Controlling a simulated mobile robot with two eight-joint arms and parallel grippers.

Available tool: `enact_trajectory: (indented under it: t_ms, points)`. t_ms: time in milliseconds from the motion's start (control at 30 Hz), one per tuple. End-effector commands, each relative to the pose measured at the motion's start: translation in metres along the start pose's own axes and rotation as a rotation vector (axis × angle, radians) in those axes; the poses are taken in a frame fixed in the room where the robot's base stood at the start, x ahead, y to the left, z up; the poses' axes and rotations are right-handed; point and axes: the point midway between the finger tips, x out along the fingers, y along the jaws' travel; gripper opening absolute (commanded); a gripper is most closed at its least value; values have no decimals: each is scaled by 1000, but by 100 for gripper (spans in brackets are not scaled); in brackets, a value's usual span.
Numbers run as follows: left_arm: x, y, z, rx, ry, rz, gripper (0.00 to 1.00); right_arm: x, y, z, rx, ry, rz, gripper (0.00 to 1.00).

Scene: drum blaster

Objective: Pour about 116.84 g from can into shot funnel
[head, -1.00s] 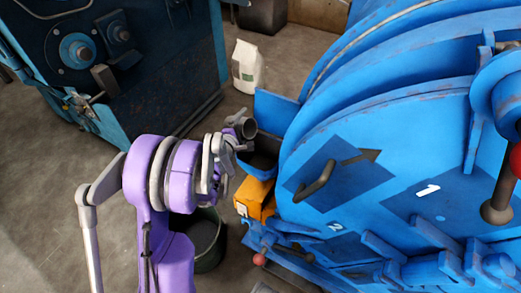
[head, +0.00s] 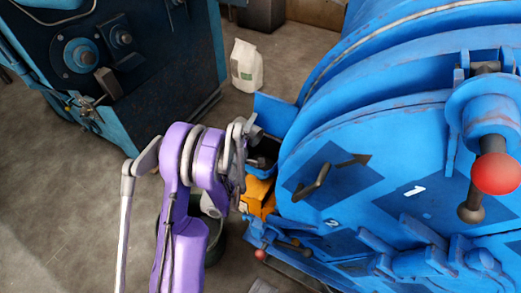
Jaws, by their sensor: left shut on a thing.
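The can (head: 251,128) is a small grey vessel, mostly hidden behind my left gripper (head: 240,132). The gripper is shut on it. The can is tilted to the right, over or just beside the near edge of the shot funnel (head: 274,114). The funnel appears to be the blue open hopper with a dark inside on the left side of the blue drum machine. I cannot see into the can or tell whether shot is flowing. My right gripper is not in view.
The large blue drum machine (head: 385,135) fills the right side, with a red-knobbed lever (head: 496,173). An orange box (head: 258,195) sits below the hopper. A dark bucket (head: 214,242) stands on the floor behind my arm. A white bag (head: 247,66) stands farther back. Floor at left is clear.

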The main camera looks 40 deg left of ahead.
Motion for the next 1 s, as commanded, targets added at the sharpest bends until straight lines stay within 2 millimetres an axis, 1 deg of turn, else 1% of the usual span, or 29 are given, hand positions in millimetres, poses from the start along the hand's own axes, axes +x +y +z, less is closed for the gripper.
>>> enact_trajectory:
  t_ms: [600, 1000]
  points:
    - [-1, 3, 2, 63, 7, 19, 12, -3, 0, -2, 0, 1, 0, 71]
    - [-1, 0, 4, 98, 10, 29, 12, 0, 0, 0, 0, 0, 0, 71]
